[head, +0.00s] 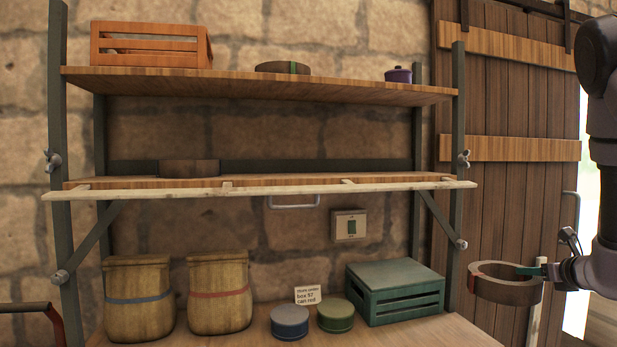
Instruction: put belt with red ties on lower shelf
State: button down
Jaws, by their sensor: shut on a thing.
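My gripper (541,269) is at the right edge of the head view, shut on a brown ring-shaped belt (507,294). The belt hangs in the air, lying roughly flat, with a red mark on its left side and a small green patch close to the fingers; I cannot tell whether the green belongs to the belt. The lower shelf (320,179) is a wooden board left of and above the held belt, with a pale strip along its front. Another brown belt (189,168) lies on its left half, with no tie visible.
Below stand two sacks, two round tins and a green crate (395,291). The lower shelf's middle and right are clear. A metal post (458,130) stands between shelf and gripper.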

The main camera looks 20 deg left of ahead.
jog(key=shift+d+r, duration=0.1)
jog(key=shift+r, duration=0.15)
